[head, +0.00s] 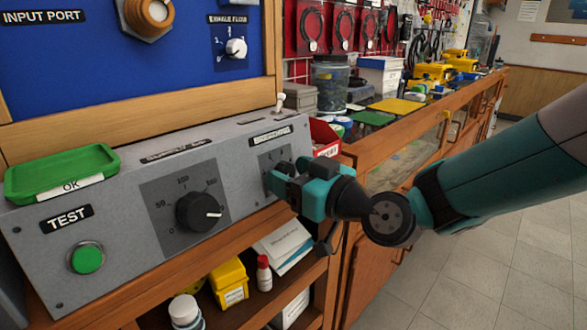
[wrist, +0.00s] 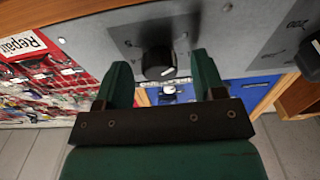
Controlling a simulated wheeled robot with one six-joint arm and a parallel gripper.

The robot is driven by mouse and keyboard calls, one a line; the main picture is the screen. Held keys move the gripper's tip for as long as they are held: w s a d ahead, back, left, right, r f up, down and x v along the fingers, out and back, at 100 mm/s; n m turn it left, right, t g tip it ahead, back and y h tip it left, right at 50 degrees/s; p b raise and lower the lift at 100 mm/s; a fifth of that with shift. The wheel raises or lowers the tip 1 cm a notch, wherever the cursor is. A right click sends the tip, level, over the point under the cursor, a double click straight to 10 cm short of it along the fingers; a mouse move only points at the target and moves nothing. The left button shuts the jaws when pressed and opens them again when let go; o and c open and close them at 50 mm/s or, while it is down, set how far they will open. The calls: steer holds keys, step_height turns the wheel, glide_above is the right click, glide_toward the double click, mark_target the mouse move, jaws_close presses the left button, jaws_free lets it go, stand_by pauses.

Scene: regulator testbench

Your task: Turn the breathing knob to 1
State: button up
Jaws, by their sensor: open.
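My gripper (head: 275,180) is at the right end of the grey sloped console (head: 120,220), in front of a dark dial plate (head: 268,158). In the head view it hides the knob on that plate. In the wrist view the black knob (wrist: 157,60) sits between the two open fingers of my gripper (wrist: 161,66), with a gap on each side. A white pointer mark shows on the knob, toward the lower right of that picture. The label above the plate is too blurred to read, and the scale numbers are not legible.
A larger black knob (head: 198,212) with a numbered scale is left of my gripper. A green button (head: 87,258) and green tray (head: 62,173) are further left. A toggle switch (head: 280,103) stands on the console's top edge. A white knob (head: 236,48) is on the blue panel.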

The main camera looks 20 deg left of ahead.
steer(key=c, duration=0.9)
steer(key=shift+m, duration=0.3)
steer(key=m+p, duration=0.1)
steer(key=m, duration=0.1)
steer(key=m+t+p, duration=0.1)
steer(key=m+p, duration=0.2)
steer(key=shift+a+r+m+t+h, duration=0.1)
steer(key=shift+r+m+t+h, duration=0.2)
steer(key=shift+m+h, duration=0.1)
steer(key=m+p, duration=0.3)
steer(key=p, duration=0.1)
steer(key=shift+s+h, duration=0.1)
steer(key=shift+h, duration=0.3)
steer(key=shift+f+m+p, duration=0.1)
steer(key=shift+m+p, duration=0.55)
steer(key=shift+m, duration=0.15)
steer(key=shift+f+m, duration=0.15)
steer(key=shift+m, duration=0.15)
